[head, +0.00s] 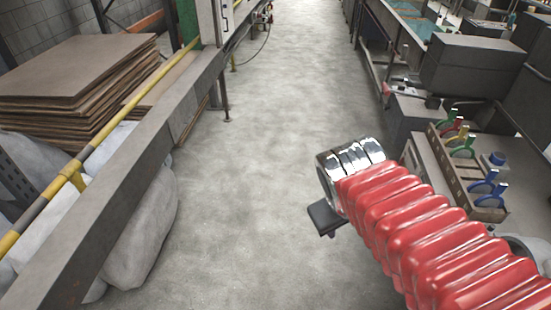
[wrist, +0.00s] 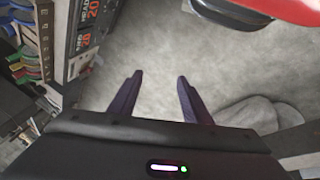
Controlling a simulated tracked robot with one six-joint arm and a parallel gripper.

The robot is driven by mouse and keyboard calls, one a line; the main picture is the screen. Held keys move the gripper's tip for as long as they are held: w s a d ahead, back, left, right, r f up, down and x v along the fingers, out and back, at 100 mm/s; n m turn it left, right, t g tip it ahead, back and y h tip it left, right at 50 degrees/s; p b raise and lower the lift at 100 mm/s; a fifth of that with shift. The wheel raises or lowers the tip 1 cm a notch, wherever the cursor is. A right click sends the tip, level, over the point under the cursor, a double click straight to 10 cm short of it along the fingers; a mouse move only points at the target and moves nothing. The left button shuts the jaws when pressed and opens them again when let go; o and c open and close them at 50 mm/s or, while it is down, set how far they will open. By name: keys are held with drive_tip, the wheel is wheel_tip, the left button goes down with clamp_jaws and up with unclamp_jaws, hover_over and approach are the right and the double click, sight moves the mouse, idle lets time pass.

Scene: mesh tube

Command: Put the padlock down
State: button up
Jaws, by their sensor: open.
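No padlock can be made out in either view. In the wrist view my gripper (wrist: 160,76) has its two dark fingers spread apart, with nothing between them. Bare concrete floor shows beyond the fingertips. In the head view my red-sleeved arm reaches in from the lower right. A dark part near its far end shows above the floor, but the fingers are hidden there.
A wooden rack (head: 455,178) of colour-handled tools stands on the bench at right. A grey box (head: 470,65) sits behind it. At left are a rail (head: 120,190), stacked boards (head: 75,75) and pale sacks (head: 145,225). The concrete aisle (head: 265,130) between is clear.

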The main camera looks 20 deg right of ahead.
drive_tip(key=w+a+r+m+t+y, duration=0.1)
drive_tip(key=a+r+t+y, duration=0.1)
drive_tip(key=a, duration=0.7)
wheel_tip(320, 180, up, 2)
drive_tip(key=shift+a+r+t+y, duration=0.2)
drive_tip(key=shift+t+y, duration=0.1)
drive_tip(key=shift+y, duration=0.3)
drive_tip(key=c, duration=0.4)
drive_tip(key=shift+d, duration=0.15)
